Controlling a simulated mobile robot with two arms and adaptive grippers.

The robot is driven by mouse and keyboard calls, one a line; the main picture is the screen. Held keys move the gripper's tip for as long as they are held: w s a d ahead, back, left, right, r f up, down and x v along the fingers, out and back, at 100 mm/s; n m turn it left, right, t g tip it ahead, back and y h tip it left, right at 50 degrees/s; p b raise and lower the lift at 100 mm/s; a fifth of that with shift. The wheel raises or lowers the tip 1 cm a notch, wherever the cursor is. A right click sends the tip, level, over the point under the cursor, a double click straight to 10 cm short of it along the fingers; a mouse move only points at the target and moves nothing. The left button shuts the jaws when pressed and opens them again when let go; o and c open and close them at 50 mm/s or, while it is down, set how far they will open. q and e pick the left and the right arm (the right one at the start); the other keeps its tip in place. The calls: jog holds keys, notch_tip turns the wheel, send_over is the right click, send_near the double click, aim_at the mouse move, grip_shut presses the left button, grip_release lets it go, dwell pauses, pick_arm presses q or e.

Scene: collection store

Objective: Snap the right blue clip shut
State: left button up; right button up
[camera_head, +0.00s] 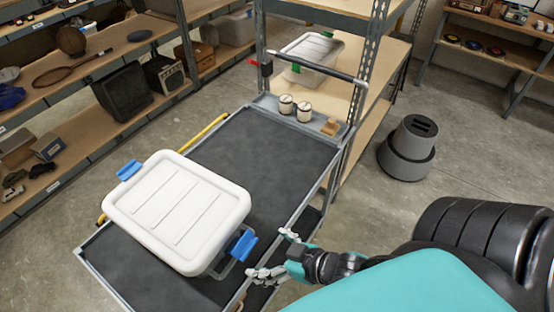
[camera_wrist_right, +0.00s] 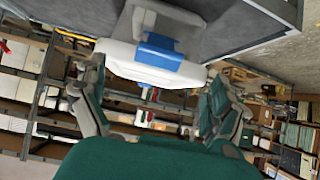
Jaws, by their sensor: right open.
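The white lidded box (camera_head: 178,208) sits on the dark cart top. The right blue clip (camera_head: 243,246) is on the box's near right side and sticks outward, tilted, from beside the lid edge. The left blue clip (camera_head: 129,171) is on the opposite side. My right gripper (camera_head: 270,254) is open and empty, just to the right of the right clip, fingers pointing towards it. In the right wrist view the blue clip (camera_wrist_right: 158,52) lies ahead, between the spread fingers (camera_wrist_right: 153,75); contact cannot be told. My left gripper is out of view.
The cart (camera_head: 270,150) has a raised metal rim and a push handle (camera_head: 318,67). Two small jars (camera_head: 295,108) and a wooden block (camera_head: 330,127) stand in its far tray. Shelves line the left and back. A grey step stool (camera_head: 407,148) stands on the floor at right.

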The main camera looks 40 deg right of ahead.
jog(key=shift+v, duration=1.05)
